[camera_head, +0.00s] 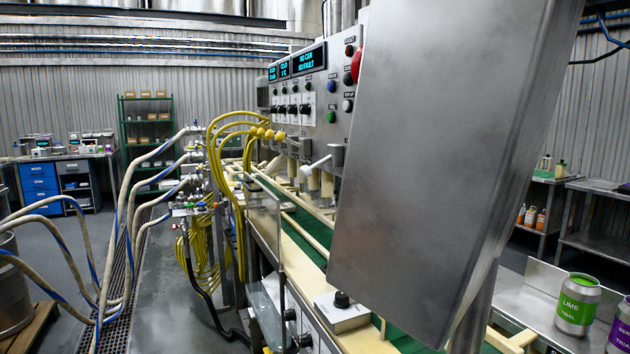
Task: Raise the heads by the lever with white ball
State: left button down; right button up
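The can seamer's control panel (308,95) stands in the middle, with lit displays (310,60) reading "NO CAN" and "NO FAULT". Below it, several pale cylindrical heads (327,183) hang over a green conveyor (306,234). A short lever (318,164) with a pale, whitish end sticks out to the left from a grey cylinder just under the panel; whether this end is the white ball is hard to tell at this size. Neither of my grippers shows in this view, so nothing is seen touching the lever.
A large grey metal panel (440,150) hides the machine's right part. Yellow hoses (224,135) loop at the machine's left end. A green lime can (577,305) stands at lower right. The grey floor (165,300) is partly clear at left.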

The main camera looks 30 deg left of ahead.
aim_at(306, 171)
jog(key=i+j, duration=0.15)
jog(key=j, duration=0.25)
jog(key=i+j, duration=0.2)
jog(key=j, duration=0.15)
jog(key=i+j, duration=0.15)
jog(key=j, duration=0.25)
